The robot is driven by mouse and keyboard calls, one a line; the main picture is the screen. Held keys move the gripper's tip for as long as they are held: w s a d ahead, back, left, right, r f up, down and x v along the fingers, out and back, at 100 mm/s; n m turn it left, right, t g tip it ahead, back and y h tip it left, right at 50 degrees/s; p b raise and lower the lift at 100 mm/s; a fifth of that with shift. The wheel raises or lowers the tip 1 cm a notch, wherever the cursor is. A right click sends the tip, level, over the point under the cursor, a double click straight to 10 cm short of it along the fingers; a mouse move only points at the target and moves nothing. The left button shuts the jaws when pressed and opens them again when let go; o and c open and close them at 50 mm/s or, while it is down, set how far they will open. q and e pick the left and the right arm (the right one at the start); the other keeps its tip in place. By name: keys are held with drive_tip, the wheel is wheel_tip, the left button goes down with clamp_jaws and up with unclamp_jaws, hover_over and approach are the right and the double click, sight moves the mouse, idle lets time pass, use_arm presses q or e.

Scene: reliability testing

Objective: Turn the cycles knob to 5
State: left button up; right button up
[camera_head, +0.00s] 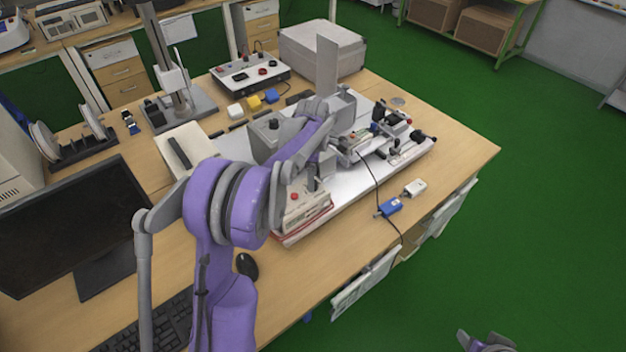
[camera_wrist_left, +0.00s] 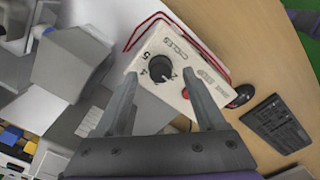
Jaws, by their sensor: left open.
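The white control box (camera_wrist_left: 203,60) has a round black cycles knob (camera_wrist_left: 168,70) on its face, with printed numbers beside it and a red button (camera_wrist_left: 185,93). A pale mark shows on the knob's lower edge; I cannot tell which number it indicates. In the head view the box (camera_head: 306,211) sits at the near end of the rig, and its knob is hidden by my arm. My left gripper (camera_wrist_left: 160,77) is open, with its fingertips apart on either side of the knob in the wrist view. Contact is unclear. My right gripper (camera_head: 485,342) is at the bottom edge, partly cut off.
A grey test rig (camera_head: 350,150) stands behind the box on a white plate. A blue connector (camera_head: 390,207) and white connector (camera_head: 415,187) lie to the right. A mouse (camera_head: 247,265), keyboard (camera_head: 150,325) and monitor (camera_head: 70,225) are at the left. The table's right front is mostly bare.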

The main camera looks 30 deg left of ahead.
use_arm(q)
drive_tip(key=shift+f, duration=0.9)
drive_tip(key=shift+c, duration=0.3)
clamp_jaws()
